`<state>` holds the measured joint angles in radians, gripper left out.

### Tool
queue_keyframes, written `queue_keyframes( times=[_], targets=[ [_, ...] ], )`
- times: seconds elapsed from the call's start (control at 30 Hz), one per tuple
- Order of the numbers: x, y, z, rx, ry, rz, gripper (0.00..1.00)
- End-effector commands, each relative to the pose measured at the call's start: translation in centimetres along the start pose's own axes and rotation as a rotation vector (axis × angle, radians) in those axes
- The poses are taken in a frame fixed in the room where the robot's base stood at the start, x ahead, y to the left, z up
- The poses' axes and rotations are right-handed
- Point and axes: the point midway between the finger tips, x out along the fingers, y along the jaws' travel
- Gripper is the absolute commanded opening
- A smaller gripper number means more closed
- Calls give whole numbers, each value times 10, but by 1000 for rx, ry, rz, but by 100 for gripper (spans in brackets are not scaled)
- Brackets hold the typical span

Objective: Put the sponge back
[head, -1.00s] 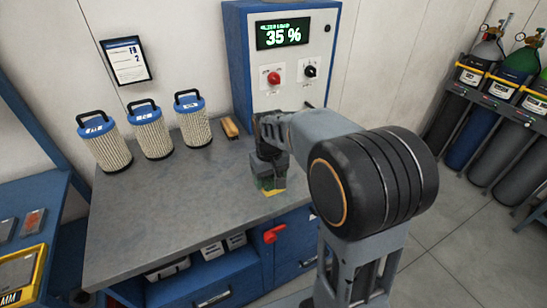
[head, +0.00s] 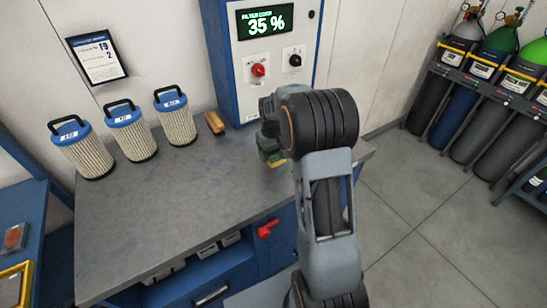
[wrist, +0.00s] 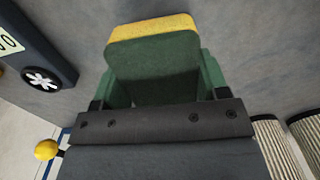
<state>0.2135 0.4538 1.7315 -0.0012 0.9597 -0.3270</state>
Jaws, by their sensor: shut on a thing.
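The sponge (wrist: 152,65) is yellow with a dark green face. In the wrist view it sits between the fingers of my gripper (wrist: 157,82), which is shut on it. In the head view the sponge (head: 277,163) shows partly below my gripper (head: 271,150), over the right part of the grey workbench (head: 170,210), in front of the blue control cabinet (head: 222,65). My arm hides part of both. I cannot tell whether the sponge touches the bench top.
Three filter cartridges (head: 128,132) with blue tops stand at the bench's back left. A wooden-handled brush (head: 214,122) lies beside the cabinet. The cabinet has a red knob (head: 258,70) and a display reading 35 %. Gas cylinders (head: 470,105) stand at right. The bench middle is clear.

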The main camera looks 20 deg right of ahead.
Motion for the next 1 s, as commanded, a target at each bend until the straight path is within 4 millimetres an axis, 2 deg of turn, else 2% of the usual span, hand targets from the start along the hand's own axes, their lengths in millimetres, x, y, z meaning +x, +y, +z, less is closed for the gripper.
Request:
queue_keyframes(
  times=[0.27,0.57,0.97,1.0],
  targets=[
    [10,6,-5,1,0,0,42],
    [42,8,-7,0,-2,-1,42],
    [48,8,-7,0,0,0,42],
    [46,8,-7,0,0,0,71]
  ],
)
